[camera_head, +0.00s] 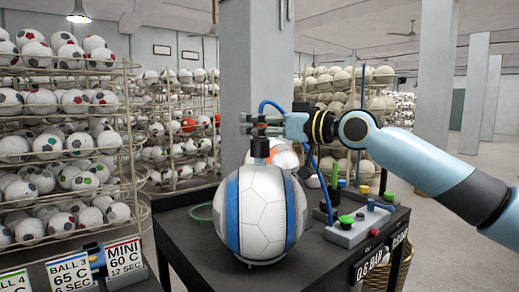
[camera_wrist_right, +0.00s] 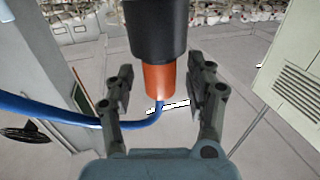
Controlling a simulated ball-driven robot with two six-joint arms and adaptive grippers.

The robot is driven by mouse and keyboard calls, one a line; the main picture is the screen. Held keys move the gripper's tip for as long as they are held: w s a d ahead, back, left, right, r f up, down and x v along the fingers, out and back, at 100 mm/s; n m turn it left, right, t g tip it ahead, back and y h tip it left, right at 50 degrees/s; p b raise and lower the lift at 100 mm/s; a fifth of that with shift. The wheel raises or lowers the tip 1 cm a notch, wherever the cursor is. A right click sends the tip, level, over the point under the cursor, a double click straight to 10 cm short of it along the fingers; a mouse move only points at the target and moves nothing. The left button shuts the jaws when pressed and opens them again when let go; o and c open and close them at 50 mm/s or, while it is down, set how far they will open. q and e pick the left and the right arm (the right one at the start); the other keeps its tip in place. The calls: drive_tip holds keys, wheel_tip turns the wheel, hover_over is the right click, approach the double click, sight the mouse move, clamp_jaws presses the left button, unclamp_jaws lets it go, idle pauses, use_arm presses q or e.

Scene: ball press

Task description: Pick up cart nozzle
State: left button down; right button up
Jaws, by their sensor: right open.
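The cart nozzle (camera_head: 260,148) stands upright on top of the white and blue ball (camera_head: 262,212) on the black cart (camera_head: 185,244). It has a black body and an orange collar. In the right wrist view the nozzle (camera_wrist_right: 159,84) lies between the two fingers of my right gripper (camera_wrist_right: 158,90), with a gap on each side. A blue hose (camera_wrist_right: 75,119) runs from its end to the left. In the head view my right gripper (camera_head: 250,124) is open around the upper part of the nozzle, above the ball. My left gripper is not in view.
A control box (camera_head: 355,228) with green and red buttons sits on the cart to the right of the ball. Another ball (camera_head: 284,157) stands behind it. Wire racks of balls (camera_head: 62,140) fill the left, with price-like signs (camera_head: 72,278) in front.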

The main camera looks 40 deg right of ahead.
clamp_jaws()
idle(0.4)
idle(0.4)
